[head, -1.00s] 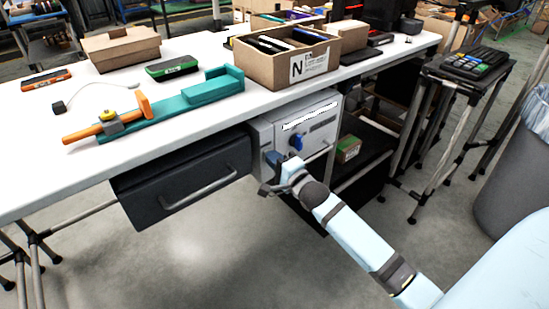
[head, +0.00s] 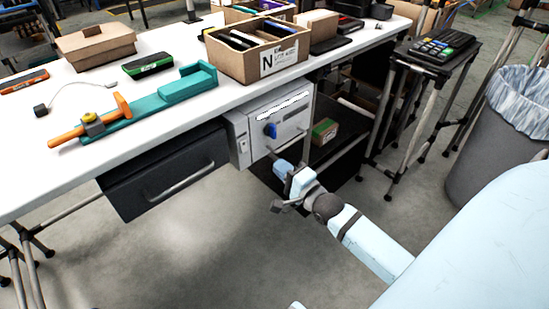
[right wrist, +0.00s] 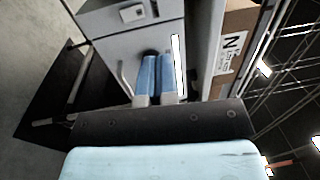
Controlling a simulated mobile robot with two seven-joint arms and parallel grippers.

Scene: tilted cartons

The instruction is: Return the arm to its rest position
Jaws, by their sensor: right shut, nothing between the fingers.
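My right gripper (head: 279,167) is in front of the grey cabinet (head: 289,126) under the white table. Its blue fingers also show in the right wrist view (right wrist: 156,75), side by side and shut with nothing between them. They point toward the cabinet front. My right arm reaches in from the lower right. My left gripper is not in view.
The white table (head: 150,107) bears a teal fixture (head: 188,85), a carton of items (head: 279,62) and a brown box (head: 95,45). A dark drawer (head: 165,170) hangs under it. A side stand (head: 438,50) and a bin (head: 497,150) stand right. Floor in front is open.

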